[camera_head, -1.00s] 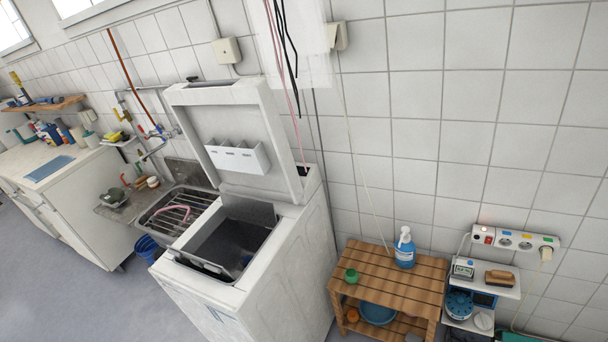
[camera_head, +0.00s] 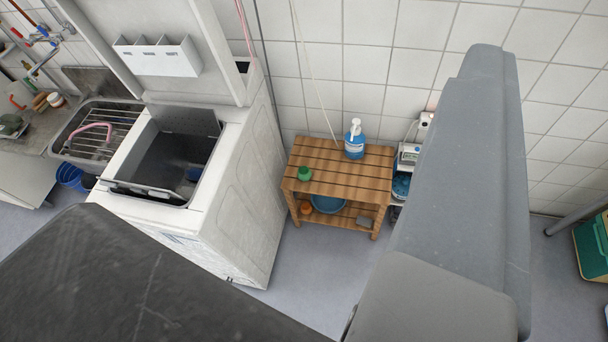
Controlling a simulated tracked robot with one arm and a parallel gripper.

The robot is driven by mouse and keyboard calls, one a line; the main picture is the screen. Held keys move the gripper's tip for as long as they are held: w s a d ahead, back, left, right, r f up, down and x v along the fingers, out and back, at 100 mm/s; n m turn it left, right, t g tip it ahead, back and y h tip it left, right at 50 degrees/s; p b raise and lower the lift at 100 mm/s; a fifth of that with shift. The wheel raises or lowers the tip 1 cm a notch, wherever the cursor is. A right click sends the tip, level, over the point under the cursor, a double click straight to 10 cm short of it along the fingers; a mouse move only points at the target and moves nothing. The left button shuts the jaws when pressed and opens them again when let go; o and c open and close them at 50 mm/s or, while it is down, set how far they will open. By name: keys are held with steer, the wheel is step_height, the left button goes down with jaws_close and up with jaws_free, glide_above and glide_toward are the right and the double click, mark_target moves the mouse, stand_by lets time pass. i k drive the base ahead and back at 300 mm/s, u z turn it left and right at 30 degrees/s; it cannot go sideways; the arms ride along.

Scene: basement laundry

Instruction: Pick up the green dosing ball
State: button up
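The green dosing ball (camera_head: 304,173) sits on the slatted top of a low wooden bench (camera_head: 338,184), near its left front corner. It is small and its top looks open. A blue bottle with a white pump (camera_head: 354,140) stands on the same top, behind the ball and to its right. I cannot make out my gripper's fingers in this view. Large grey and dark parts of my own arm fill the right and the lower left, apart from the ball in the picture.
An open top-loading washer (camera_head: 238,190) stands left of the bench, its lid up. The lower shelf holds a blue basin (camera_head: 327,204) and an orange item (camera_head: 306,208). A small shelf with devices (camera_head: 403,160) is right of the bench. Grey floor (camera_head: 305,265) in front is clear.

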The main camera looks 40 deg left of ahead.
mark_target(304, 174)
steer(key=u, duration=0.1)
steer(key=i, duration=1)
steer(key=z, duration=0.1)
